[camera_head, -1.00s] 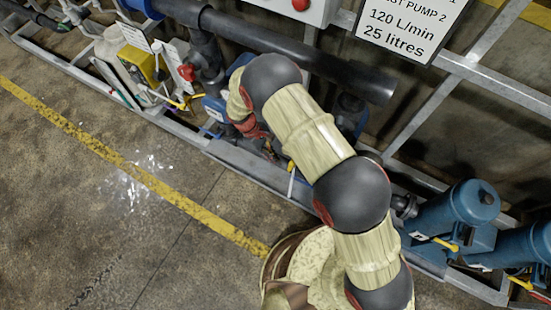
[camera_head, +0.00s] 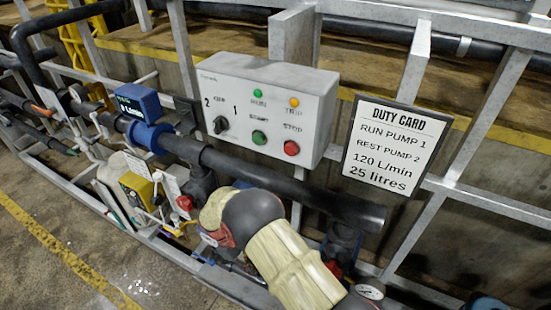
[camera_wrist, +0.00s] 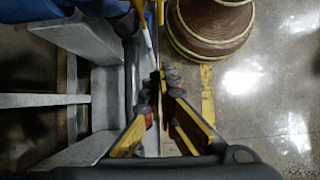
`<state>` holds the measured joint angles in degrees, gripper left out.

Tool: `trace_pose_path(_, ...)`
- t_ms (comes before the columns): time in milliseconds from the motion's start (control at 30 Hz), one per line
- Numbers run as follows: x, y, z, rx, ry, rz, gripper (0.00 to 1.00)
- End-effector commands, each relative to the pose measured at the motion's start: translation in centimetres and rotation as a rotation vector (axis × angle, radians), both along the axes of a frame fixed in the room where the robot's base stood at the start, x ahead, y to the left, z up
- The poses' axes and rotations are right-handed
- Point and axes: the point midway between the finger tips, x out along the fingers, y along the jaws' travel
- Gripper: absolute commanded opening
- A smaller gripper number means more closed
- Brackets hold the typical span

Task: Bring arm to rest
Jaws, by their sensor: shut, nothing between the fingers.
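My gripper (camera_wrist: 158,86) shows in the wrist view, with its yellow and black fingers together and nothing between them. It points along the grey metal frame (camera_wrist: 96,110), with the concrete floor (camera_wrist: 270,110) to the right. In the head view my arm reaches in from the bottom, bent in front of the pump skid, and hides part of it. My gripper itself is hidden in the head view. I cannot tell whether the arm touches the skid.
A grey control box (camera_head: 267,108) with lamps, a selector and buttons stands above a thick black pipe (camera_head: 290,185). A duty card (camera_head: 386,145) hangs to its right. A blue flow display (camera_head: 139,101) and a yellow unit (camera_head: 137,188) are left. Open floor (camera_head: 40,265) lies lower left.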

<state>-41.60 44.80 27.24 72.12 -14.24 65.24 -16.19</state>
Motion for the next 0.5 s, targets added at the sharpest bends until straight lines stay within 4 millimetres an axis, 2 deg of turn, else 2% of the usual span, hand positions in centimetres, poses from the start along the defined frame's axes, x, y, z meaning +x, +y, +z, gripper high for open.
trace_pose_path(167, 0.1, 0.2, -0.2, 0.006, -0.020, -0.025, 0.00)
trace_pose_path(333, -3.1, -1.6, -1.4, -0.016, 0.000, -0.093, 0.00)
trace_pose_path(500, -4.9, -2.8, 2.3, 0.009, -0.025, -0.177, 0.00)
